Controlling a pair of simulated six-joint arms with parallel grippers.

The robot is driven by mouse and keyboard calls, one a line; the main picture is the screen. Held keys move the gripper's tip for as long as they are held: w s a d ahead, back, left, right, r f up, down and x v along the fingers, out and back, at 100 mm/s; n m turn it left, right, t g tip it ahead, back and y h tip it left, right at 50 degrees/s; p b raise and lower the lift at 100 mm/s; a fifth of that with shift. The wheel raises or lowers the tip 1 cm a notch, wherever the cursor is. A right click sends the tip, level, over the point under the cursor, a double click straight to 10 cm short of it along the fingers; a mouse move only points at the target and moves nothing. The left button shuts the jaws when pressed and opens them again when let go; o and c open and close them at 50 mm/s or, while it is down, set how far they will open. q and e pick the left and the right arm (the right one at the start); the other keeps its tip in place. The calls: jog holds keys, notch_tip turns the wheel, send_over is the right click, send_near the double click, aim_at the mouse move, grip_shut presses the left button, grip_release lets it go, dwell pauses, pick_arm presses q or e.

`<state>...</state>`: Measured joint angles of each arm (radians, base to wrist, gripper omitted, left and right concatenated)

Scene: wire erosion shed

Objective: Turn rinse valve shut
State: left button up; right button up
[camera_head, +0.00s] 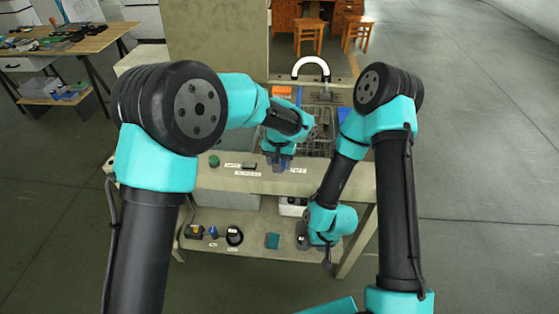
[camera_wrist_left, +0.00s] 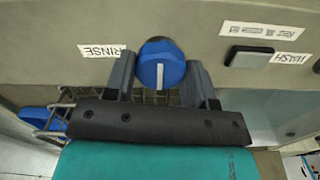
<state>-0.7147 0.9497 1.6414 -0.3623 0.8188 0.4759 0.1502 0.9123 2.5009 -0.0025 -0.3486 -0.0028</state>
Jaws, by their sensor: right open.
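The rinse valve is a round blue knob (camera_wrist_left: 160,66) on a beige panel, beside a "RINSE" label (camera_wrist_left: 102,51) that reads upside down in the left wrist view. A white line on the knob points to the bottom of that view. My left gripper (camera_wrist_left: 161,88) has one finger on each side of the knob, very close to it. Whether they press on it is unclear. My right gripper (camera_head: 315,250) is open and low, by the lower shelf.
A green knob (camera_head: 214,160) is further left on the panel. A wire basket (camera_head: 322,120) and a white tap (camera_head: 311,66) stand behind. The lower shelf holds a teal block (camera_head: 272,241) and small parts.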

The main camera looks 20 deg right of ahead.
pick_arm(q)
jog(key=c, duration=0.4)
jog(key=shift+m, duration=0.4)
jog(key=m, duration=1.7)
dwell(0.3)
